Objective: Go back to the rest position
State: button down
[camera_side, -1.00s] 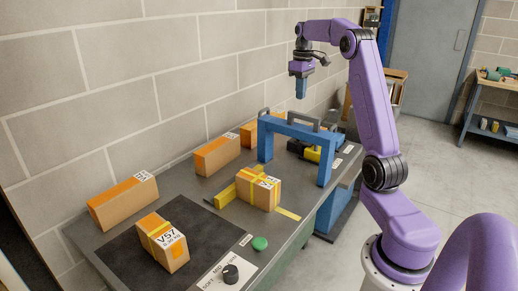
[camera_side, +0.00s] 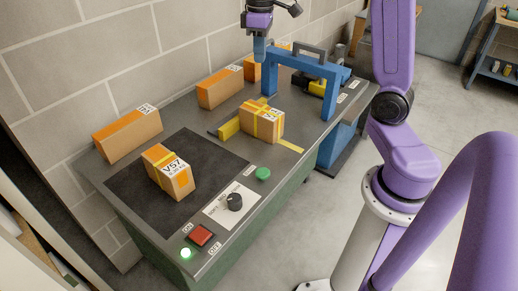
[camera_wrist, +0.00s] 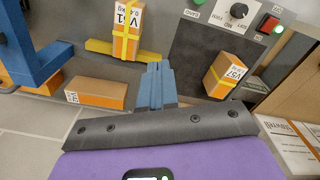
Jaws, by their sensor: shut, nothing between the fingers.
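My gripper (camera_side: 260,49) is shut and empty, held above the bench. In the side view its fingers overlap the left end of the blue arch (camera_side: 300,68). In the wrist view the blue fingers (camera_wrist: 158,80) are together, with nothing between them. A taped box (camera_side: 262,121) stands by the yellow stop on the bench, apart from the gripper. It also shows in the wrist view (camera_wrist: 127,30). A second taped box, marked V57 (camera_side: 168,172), stands on the dark mat; it shows in the wrist view too (camera_wrist: 226,75).
The grey bench (camera_side: 226,163) stands along a block wall. Plain boxes (camera_side: 127,134) (camera_side: 219,87) stand along its wall side. A black knob (camera_side: 234,201), a green button (camera_side: 263,174) and a red switch (camera_side: 200,235) are near its front. The dark mat (camera_side: 211,151) has bare room.

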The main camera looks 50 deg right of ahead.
jog(key=s+a+f+n, duration=0.3)
jog(key=s+a+n, duration=0.1)
jog(key=s+a, duration=0.85)
jog(key=s+f+n, duration=0.1)
jog(key=s+f, duration=0.1)
jog(key=s, duration=0.5)
jog(key=s+f+n, duration=0.2)
jog(key=s, duration=0.5)
jog(key=shift+s+a+f+n, duration=0.3)
jog(key=shift+s+a+f, duration=0.05)
jog(key=shift+s+f, duration=0.05)
